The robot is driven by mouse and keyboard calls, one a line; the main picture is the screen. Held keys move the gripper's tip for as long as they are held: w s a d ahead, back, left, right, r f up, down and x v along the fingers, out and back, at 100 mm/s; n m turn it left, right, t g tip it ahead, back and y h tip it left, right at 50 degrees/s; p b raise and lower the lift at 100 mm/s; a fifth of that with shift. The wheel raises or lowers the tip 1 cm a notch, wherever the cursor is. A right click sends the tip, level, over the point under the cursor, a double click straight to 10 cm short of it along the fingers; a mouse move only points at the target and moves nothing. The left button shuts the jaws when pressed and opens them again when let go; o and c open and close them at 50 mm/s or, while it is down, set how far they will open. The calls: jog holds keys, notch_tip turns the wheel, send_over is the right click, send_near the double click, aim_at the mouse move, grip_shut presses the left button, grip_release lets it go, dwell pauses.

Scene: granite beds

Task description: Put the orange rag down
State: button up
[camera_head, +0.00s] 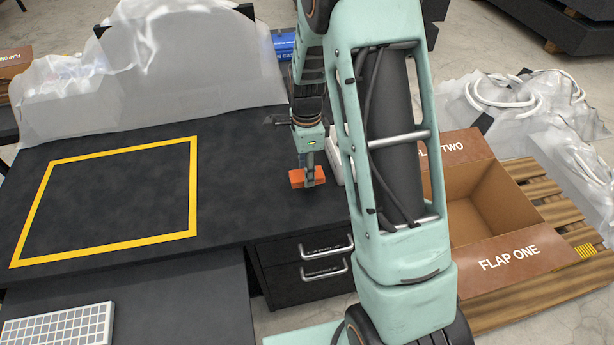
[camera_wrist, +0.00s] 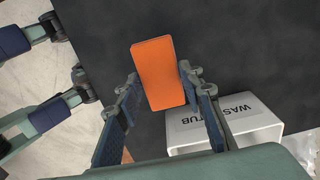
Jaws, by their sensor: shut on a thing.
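The orange rag (camera_head: 298,179) looks like a small flat-sided block in the head view, over the right part of the dark table (camera_head: 240,185). My gripper (camera_head: 311,177) points down with its fingers on either side of it. In the wrist view the orange rag (camera_wrist: 160,72) sits between the two fingertips of my gripper (camera_wrist: 160,85), which is shut on it. I cannot tell whether the rag touches the tabletop. A yellow-taped rectangle (camera_head: 193,190) marks the left part of the table and is empty.
A white tub (camera_wrist: 245,130) with partly hidden lettering stands close beside my gripper. It is mostly hidden behind my arm in the head view. An open cardboard box (camera_head: 490,200) lies on a wooden pallet at right. Plastic-covered objects (camera_head: 185,65) line the table's back.

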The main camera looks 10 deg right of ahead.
jog(key=shift+w+d+f, duration=0.1)
jog(key=shift+w+f, duration=0.05)
jog(key=shift+f, duration=0.8)
jog(key=shift+w+f, duration=0.1)
jog(key=shift+f, duration=0.8)
jog(key=shift+f, duration=0.15)
jog(key=o, duration=1.3)
jog(key=shift+c, duration=0.2)
notch_tip(320, 180, up, 12)
jog(key=shift+r, duration=0.2)
